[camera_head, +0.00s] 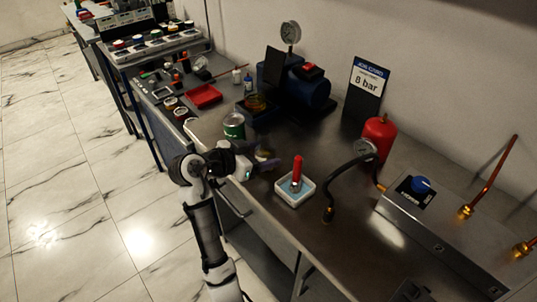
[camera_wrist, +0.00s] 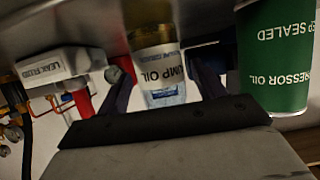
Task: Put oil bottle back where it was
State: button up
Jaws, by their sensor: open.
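The oil bottle (camera_wrist: 158,68), labelled "PUMP OIL", is clear with an amber band and a pale label. In the wrist view it stands between the two fingers of my gripper (camera_wrist: 163,88), which are open around it. Whether a finger touches it I cannot tell. In the head view my gripper (camera_head: 257,157) is low over the bench's front edge, and a small brownish part of what looks like the bottle (camera_head: 263,155) shows between the fingers. The rest is hidden.
A green compressor oil can (camera_head: 234,126) stands close beside my gripper; it also shows in the wrist view (camera_wrist: 277,58). A white dish (camera_head: 290,200) with a red-handled tool is to the right. A blue pump (camera_head: 312,90) and red cylinder (camera_head: 378,138) stand behind.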

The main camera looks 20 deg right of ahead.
jog(key=b+v, duration=0.1)
jog(key=v, duration=0.7)
jog(key=shift+a+b, duration=0.3)
jog(key=shift+b, duration=0.05)
jog(key=shift+s+r, duration=0.1)
jog(key=shift+s, duration=0.05)
